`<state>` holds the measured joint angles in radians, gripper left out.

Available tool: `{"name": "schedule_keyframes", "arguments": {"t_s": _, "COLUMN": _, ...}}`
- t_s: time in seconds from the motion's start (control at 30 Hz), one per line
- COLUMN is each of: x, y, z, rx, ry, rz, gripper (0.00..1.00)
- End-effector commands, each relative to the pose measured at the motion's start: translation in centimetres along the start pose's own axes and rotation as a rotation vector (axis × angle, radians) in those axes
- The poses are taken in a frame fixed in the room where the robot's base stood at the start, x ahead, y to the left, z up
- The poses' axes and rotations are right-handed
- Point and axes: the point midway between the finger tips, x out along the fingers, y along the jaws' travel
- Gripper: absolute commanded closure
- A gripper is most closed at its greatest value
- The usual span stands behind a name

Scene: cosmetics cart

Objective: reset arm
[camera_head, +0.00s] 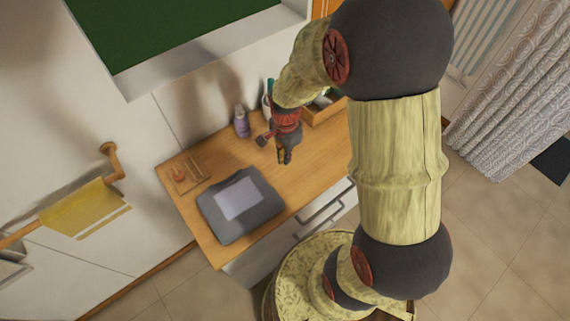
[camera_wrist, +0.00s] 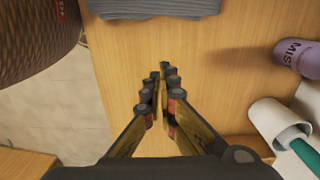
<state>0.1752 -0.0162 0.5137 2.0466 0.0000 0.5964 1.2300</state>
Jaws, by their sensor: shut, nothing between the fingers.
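My gripper (camera_head: 285,157) hangs over the wooden top of the cart (camera_head: 305,170), in the middle of the head view. It is shut and empty, and its fingertips point down. In the wrist view, the gripper's fingers (camera_wrist: 160,92) come together above bare wood. My arm reaches in from the right of the head view and hides part of the cart's right side.
A grey folded cloth (camera_head: 262,222) with a paler patch lies at the cart's front left. A wooden tray (camera_head: 188,174) sits behind it. A purple bottle (camera_head: 241,122) and a white cup (camera_wrist: 270,116) stand along the back. A wooden box (camera_head: 325,112) is partly hidden.

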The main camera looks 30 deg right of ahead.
Motion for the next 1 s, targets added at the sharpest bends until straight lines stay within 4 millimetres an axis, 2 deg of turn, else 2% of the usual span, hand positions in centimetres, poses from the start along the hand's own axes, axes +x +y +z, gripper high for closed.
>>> {"name": "schedule_keyframes", "arguments": {"t_s": 0.03, "x": -0.9, "y": 0.0, "z": 0.0, "rx": 0.000, "ry": 0.000, "rz": -0.001, "gripper": 1.00}}
{"name": "schedule_keyframes", "arguments": {"t_s": 0.2, "x": -2.2, "y": 0.1, "z": 0.0, "rx": 0.000, "ry": 0.000, "rz": 0.001, "gripper": 1.00}}
{"name": "schedule_keyframes", "arguments": {"t_s": 0.57, "x": -2.5, "y": 0.1, "z": 0.0, "rx": -0.017, "ry": -0.001, "rz": 0.001, "gripper": 1.00}}
{"name": "schedule_keyframes", "arguments": {"t_s": 0.7, "x": -2.5, "y": 0.4, "z": 0.2, "rx": -0.144, "ry": -0.007, "rz": 0.015, "gripper": 1.00}}
{"name": "schedule_keyframes", "arguments": {"t_s": 0.83, "x": -2.2, "y": 2.6, "z": 0.9, "rx": -0.353, "ry": -0.035, "rz": 0.062, "gripper": 1.00}}
{"name": "schedule_keyframes", "arguments": {"t_s": 1.0, "x": -5.1, "y": 4.8, "z": 2.0, "rx": -0.649, "ry": -0.045, "rz": 0.058, "gripper": 1.00}}
